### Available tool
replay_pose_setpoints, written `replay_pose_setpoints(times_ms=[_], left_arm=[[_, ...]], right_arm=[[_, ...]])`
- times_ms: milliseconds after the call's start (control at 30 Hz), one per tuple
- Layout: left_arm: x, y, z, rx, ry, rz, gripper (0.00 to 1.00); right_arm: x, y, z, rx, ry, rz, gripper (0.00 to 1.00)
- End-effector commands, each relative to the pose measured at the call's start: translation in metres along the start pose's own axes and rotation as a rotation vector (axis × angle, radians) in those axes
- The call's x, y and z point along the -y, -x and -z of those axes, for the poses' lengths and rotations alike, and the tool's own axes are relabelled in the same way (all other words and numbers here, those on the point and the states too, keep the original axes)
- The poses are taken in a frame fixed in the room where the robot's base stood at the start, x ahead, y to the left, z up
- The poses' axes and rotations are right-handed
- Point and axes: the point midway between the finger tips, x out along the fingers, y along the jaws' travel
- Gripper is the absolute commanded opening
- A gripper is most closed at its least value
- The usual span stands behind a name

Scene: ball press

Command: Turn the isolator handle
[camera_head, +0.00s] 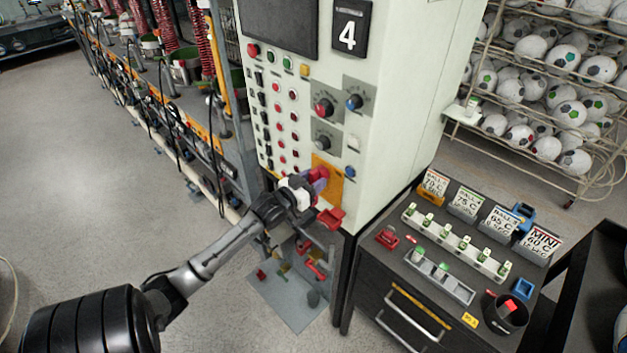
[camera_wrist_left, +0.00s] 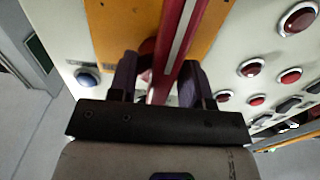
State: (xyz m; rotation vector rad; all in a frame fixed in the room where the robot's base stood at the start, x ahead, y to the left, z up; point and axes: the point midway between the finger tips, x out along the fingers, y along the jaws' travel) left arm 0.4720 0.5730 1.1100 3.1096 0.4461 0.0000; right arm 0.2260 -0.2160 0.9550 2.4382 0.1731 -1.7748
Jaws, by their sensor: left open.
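The isolator handle (camera_head: 321,173) is red and sits on a yellow-orange plate (camera_head: 333,187) low on the front of the pale control cabinet. My left gripper (camera_head: 315,184) is at the handle, its purple fingers partly hiding it. In the left wrist view the red handle (camera_wrist_left: 181,45), with a pale stripe along it, runs between the two fingers of my open gripper (camera_wrist_left: 160,78). I cannot tell whether the fingers touch it. My right gripper is not in view.
Red and black buttons and knobs cover the cabinet (camera_head: 410,70). A blue button (camera_head: 350,171) is beside the plate, and a red part (camera_head: 331,218) is just below. A dark bench (camera_head: 375,270) with cards and small holders stands at the right. Floor at the left is clear.

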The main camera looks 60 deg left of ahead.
Motion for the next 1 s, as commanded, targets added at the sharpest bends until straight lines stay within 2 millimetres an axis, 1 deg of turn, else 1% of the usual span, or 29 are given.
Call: replay_pose_setpoints(times_ms=[200,233,600,700,867,1000], left_arm=[[0.0,0.0,0.0,0.0,0.0,0.0,0.45],[0.0,0.0,0.0,0.0,0.0,0.0,0.43],[0.0,0.0,0.0,-0.001,0.0,0.0,0.07],[0.0,0.0,0.0,-0.001,0.0,0.0,0.0],[-0.002,-0.001,0.001,-0.001,0.004,-0.003,0.0],[-0.013,-0.009,0.003,-0.003,0.033,-0.021,0.0]], right_arm=[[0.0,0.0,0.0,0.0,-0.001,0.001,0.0],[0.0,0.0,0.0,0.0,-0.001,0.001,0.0],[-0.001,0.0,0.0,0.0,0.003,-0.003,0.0],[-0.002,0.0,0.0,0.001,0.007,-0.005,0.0],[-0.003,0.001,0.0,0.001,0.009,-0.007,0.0],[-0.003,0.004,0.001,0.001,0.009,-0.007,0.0]])
